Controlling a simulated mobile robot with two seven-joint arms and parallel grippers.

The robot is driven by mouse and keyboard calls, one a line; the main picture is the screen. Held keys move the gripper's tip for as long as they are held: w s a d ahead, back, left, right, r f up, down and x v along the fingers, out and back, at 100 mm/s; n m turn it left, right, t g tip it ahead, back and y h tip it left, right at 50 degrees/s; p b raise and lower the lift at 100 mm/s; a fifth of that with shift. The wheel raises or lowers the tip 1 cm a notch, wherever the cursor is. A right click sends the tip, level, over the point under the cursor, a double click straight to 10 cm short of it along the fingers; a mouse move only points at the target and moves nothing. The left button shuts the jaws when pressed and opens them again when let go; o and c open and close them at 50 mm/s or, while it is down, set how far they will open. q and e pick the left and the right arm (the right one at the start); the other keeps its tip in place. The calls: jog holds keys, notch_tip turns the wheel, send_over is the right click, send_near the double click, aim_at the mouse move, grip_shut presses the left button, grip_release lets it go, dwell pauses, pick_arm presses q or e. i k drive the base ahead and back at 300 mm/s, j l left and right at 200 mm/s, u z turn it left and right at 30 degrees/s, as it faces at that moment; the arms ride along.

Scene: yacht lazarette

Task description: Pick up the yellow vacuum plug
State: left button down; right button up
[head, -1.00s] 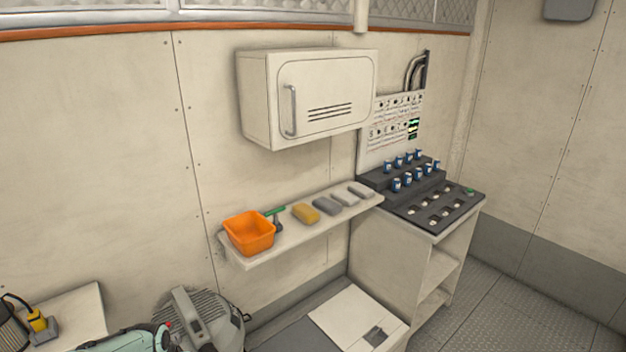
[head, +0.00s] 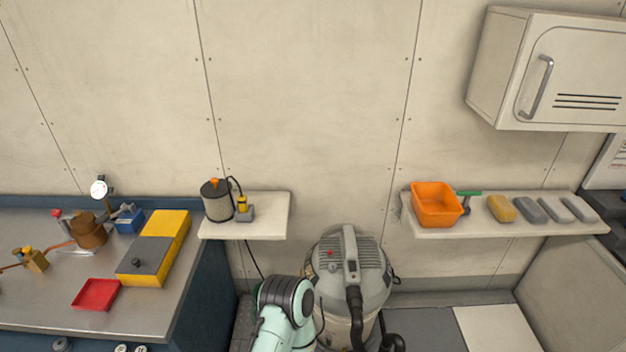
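The yellow plug (head: 242,203) stands upright in a small grey block (head: 244,215) on the small white wall shelf (head: 270,215), left of centre in the head view. A dark cord loops from it toward the grey cylinder beside it. The grey shop vacuum (head: 375,290) stands on the floor right of the shelf, partly cut off by the bottom edge. Part of my own teal arm shows at the bottom in front of the vacuum. Neither of my grippers is in view.
The grey cylinder (head: 216,204) with an orange top stands close left of the plug. A steel workbench (head: 50,312) with a yellow case (head: 148,262) and red tray (head: 96,294) is at left. A longer shelf (head: 470,230) with an orange bin (head: 436,206) is at right.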

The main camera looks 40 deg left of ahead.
aim_at(243, 202)
jog(key=u, duration=0.45)
jog(key=j+u, duration=0.1)
jog(key=u, duration=0.35)
jog(key=j+u, duration=0.1)
jog(key=u, duration=0.85)
